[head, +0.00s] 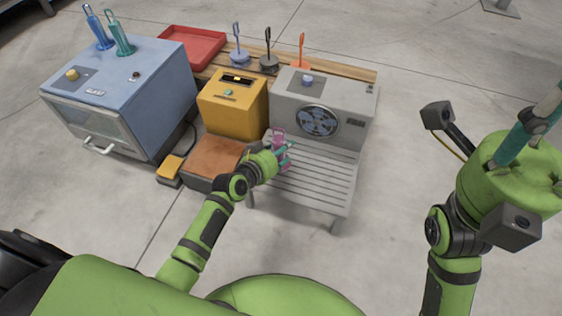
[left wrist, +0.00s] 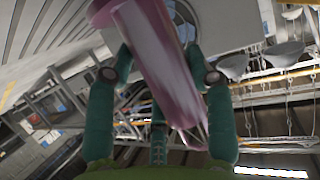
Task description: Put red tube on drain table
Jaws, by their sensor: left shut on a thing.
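The red tube, which looks pinkish and translucent, shows in the head view (head: 277,134) and large in the left wrist view (left wrist: 158,55). My left gripper (head: 283,157) is shut on it, with teal fingers on either side. The tube is tilted in the wrist view. The gripper holds it over the left rear part of the drain table (head: 325,183), a grey slatted top in front of the fan unit. Whether the tube touches the slats cannot be told. My right gripper (head: 540,125) is at the right edge, away from the table, its fingertips partly cut off.
A grey fan unit (head: 345,100) backs the slats, with a yellow box (head: 228,105) to its left. A brown-topped block (head: 214,158) adjoins the table's left. A blue cabinet (head: 130,85) carries blue and teal tubes. Most slats are bare.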

